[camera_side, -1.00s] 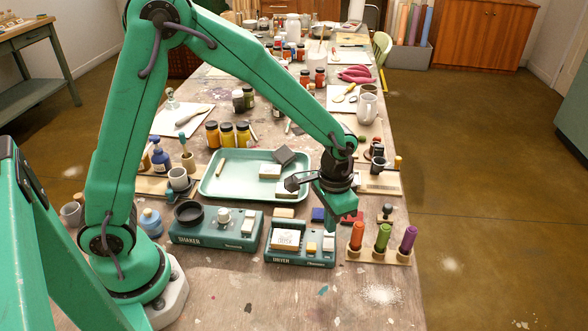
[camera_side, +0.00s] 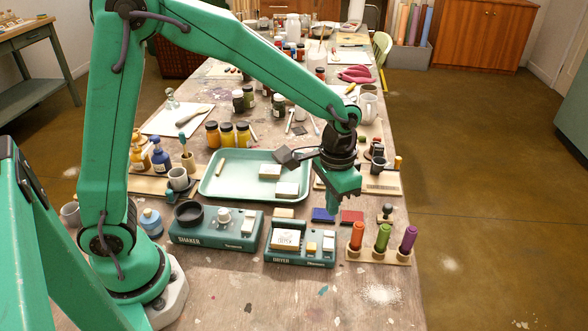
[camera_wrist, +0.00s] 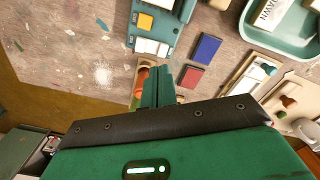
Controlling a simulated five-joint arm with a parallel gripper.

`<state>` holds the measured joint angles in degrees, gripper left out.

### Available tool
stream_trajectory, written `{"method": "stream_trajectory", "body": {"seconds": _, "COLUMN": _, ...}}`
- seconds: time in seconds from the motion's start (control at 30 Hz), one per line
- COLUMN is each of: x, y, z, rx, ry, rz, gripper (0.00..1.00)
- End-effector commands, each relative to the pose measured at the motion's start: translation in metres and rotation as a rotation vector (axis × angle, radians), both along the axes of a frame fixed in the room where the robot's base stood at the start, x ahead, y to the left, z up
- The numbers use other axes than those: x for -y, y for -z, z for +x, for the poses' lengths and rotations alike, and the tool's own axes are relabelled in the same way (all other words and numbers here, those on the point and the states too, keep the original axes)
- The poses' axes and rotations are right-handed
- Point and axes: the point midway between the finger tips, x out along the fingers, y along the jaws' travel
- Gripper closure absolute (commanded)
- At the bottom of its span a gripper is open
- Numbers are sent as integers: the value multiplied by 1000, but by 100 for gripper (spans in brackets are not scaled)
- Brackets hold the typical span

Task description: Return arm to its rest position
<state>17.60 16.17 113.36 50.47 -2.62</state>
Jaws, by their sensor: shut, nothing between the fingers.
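My gripper (camera_side: 335,203) hangs in the air over the right part of the table, above and behind the rack with colored tubes, pointing down. It is shut and empty. In the wrist view the closed fingers (camera_wrist: 158,88) show in the middle, with the table below them. A red pad (camera_side: 351,217) and a blue pad (camera_side: 323,215) lie on the table near and below the gripper. They also show in the wrist view, the red pad (camera_wrist: 191,76) close to the fingers and the blue pad (camera_wrist: 207,48) beyond it.
The dryer (camera_side: 290,262) and shaker (camera_side: 190,238) stand in front. A rack (camera_side: 378,257) holds orange, green and purple tubes. A teal tray (camera_side: 225,191) with white blocks lies behind. The table's front right is clear apart from a white powder patch (camera_side: 381,294).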

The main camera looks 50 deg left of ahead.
Motion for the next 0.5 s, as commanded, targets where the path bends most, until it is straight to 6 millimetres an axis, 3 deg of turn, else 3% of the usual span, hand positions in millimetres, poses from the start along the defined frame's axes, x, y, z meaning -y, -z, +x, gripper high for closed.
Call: {"method": "stream_trajectory", "body": {"seconds": 0.5, "x": -3, "y": -7, "z": -1, "rx": 10, "ry": -5, "rz": -3, "gripper": 100}}
